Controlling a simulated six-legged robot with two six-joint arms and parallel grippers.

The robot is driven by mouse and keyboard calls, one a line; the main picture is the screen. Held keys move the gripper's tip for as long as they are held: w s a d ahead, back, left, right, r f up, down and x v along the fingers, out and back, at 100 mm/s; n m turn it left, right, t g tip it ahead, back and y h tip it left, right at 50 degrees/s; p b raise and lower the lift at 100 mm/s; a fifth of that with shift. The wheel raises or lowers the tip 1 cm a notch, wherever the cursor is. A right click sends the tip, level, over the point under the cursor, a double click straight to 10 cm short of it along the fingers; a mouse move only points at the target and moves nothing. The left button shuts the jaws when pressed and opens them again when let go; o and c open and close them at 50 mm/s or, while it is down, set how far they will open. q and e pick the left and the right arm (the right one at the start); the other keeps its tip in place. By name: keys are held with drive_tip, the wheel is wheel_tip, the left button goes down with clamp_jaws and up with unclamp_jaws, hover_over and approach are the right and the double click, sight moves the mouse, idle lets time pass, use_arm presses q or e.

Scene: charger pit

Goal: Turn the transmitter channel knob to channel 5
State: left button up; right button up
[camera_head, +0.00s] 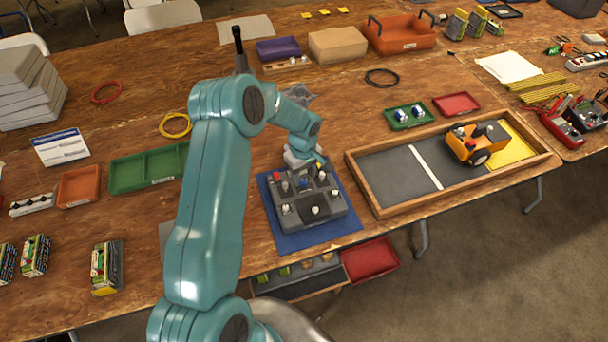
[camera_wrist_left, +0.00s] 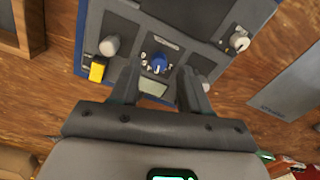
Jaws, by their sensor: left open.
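The transmitter (camera_head: 330,208) is a dark grey box with several knobs and switches, lying on a blue mat (camera_head: 294,240) near the table's front edge. My left gripper (camera_head: 305,160) is over its far part; its fingertips are hard to make out there. In the left wrist view, my left gripper (camera_wrist_left: 159,70) is open, its two fingers apart on either side of a blue knob (camera_wrist_left: 158,63). I cannot tell whether they touch the panel. A yellow switch (camera_wrist_left: 97,69) and a grey knob (camera_wrist_left: 109,45) are to the left. Channel marks are too small to read.
A wooden-framed tray (camera_head: 375,213) with an orange toy vehicle (camera_head: 467,146) stands right of the mat. A green divided tray (camera_head: 131,173) is to the left. Green (camera_head: 405,118) and red (camera_head: 456,104) small trays lie behind.

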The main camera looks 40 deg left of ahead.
sight(303, 183)
use_arm(q)
drive_tip(key=shift+a+f, duration=0.1)
drive_tip(key=shift+f, duration=0.85)
drive_tip(key=shift+w+f, duration=0.1)
drive_tip(key=shift+f, duration=0.15)
clamp_jaws()
